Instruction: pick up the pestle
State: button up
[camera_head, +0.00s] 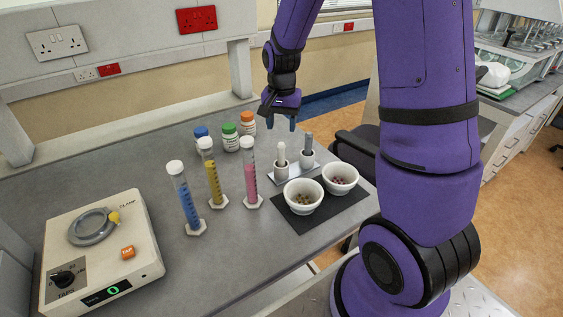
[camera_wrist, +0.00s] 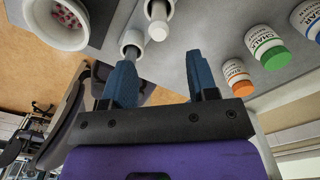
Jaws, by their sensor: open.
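Two pestles stand upright in small white holders on a light plate. The white pestle (camera_head: 281,152) is on the left and the grey pestle (camera_head: 309,140) is on the right. The white pestle also shows in the wrist view (camera_wrist: 158,20), at the top middle, beyond the gap between the fingers. The grey pestle's holder (camera_wrist: 132,39) is partly covered there by the left finger. My gripper (camera_head: 281,123) is open and empty, with its blue fingers above and behind the holders. It also shows in the wrist view (camera_wrist: 160,72), apart from both pestles.
Two white bowls (camera_head: 303,197) (camera_head: 340,180) with small pieces inside stand on a dark mat (camera_head: 310,222) in front. Several capped bottles (camera_head: 230,138) and cylinders with blue, yellow and pink contents (camera_head: 213,182) stand to the left. A balance-like device (camera_head: 120,215) is at far left.

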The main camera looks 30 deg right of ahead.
aim_at(281, 143)
notch_tip(281, 143, down, 9)
jog(key=shift+s+a+f, duration=0.15)
dwell(0.4)
grip_shut()
